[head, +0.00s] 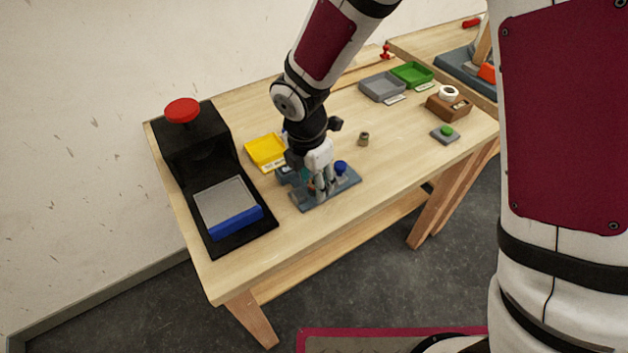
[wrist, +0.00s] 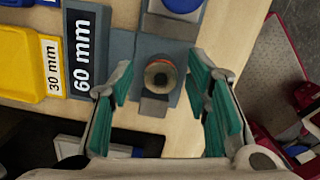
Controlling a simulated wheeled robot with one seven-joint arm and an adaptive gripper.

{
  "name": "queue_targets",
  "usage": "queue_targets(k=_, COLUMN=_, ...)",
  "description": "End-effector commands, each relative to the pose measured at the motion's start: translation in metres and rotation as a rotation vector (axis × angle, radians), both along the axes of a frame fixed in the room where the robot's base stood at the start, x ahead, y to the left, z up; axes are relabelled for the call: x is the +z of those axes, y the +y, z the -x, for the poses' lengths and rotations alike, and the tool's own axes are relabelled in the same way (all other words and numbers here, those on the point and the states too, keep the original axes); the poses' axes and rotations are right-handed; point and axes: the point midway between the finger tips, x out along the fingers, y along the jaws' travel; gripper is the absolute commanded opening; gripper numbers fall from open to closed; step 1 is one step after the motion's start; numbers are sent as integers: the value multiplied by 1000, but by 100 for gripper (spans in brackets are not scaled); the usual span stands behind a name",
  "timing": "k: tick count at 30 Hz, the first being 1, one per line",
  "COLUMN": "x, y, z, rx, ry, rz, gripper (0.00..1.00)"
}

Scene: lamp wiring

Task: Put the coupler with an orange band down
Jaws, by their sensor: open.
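The coupler with an orange band (wrist: 160,74) stands in the wrist view on a blue-grey board (wrist: 122,48), seen from above with its dark round opening up. A grey block of the board lies against its near side. My gripper (wrist: 163,104) is open, with a teal-padded finger on each side of the coupler and visible gaps between. In the head view my gripper (head: 322,193) is low over the board (head: 345,186), and I cannot make out the coupler there.
A blue-topped part (head: 341,167) sits on the same board. A yellow tray (head: 264,150) and a black press-like stand (head: 190,150) are to the left. A small round part (head: 363,138) stands behind. Grey (head: 381,86) and green (head: 412,73) trays are further back. The table's front is clear.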

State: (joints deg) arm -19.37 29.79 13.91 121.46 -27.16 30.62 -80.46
Motion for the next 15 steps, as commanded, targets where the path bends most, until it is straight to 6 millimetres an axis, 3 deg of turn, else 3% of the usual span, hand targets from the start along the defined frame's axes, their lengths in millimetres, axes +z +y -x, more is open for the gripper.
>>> queue_targets(k=15, x=97, y=8, z=8, rx=-1, ry=-2, rz=-1, gripper=44)
